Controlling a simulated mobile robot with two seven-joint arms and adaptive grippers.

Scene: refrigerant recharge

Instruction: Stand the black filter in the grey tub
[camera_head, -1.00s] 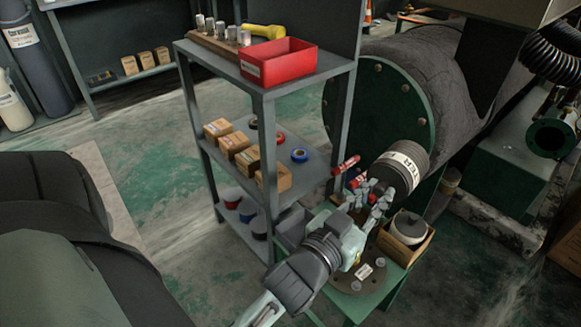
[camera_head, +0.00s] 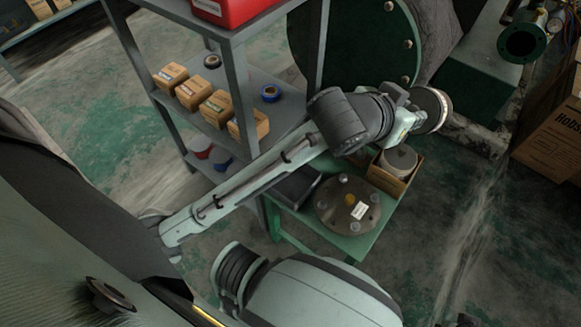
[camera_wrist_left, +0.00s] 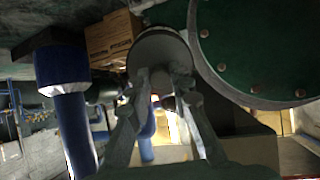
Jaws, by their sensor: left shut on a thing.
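The black filter (camera_head: 432,108) is a dark ribbed cylinder with a pale band, held off to the right above the green table. My left gripper (camera_head: 403,108) is shut on it, and my wrist hides part of it. In the left wrist view the filter (camera_wrist_left: 160,48) shows as a dark round shape between the finger ends of my left gripper (camera_wrist_left: 167,82). The grey tub (camera_head: 297,187) stands on the left part of the green table, partly hidden by my left forearm. The filter is apart from the tub. My right gripper is out of view.
A round bolted plate (camera_head: 347,207) lies on the green table (camera_head: 368,240), beside a cardboard box (camera_head: 392,178) holding a grey round thing. A grey shelf (camera_head: 285,118) with small boxes and a red bin (camera_head: 228,8) stands at left. A large green-ended tank (camera_head: 350,50) is behind.

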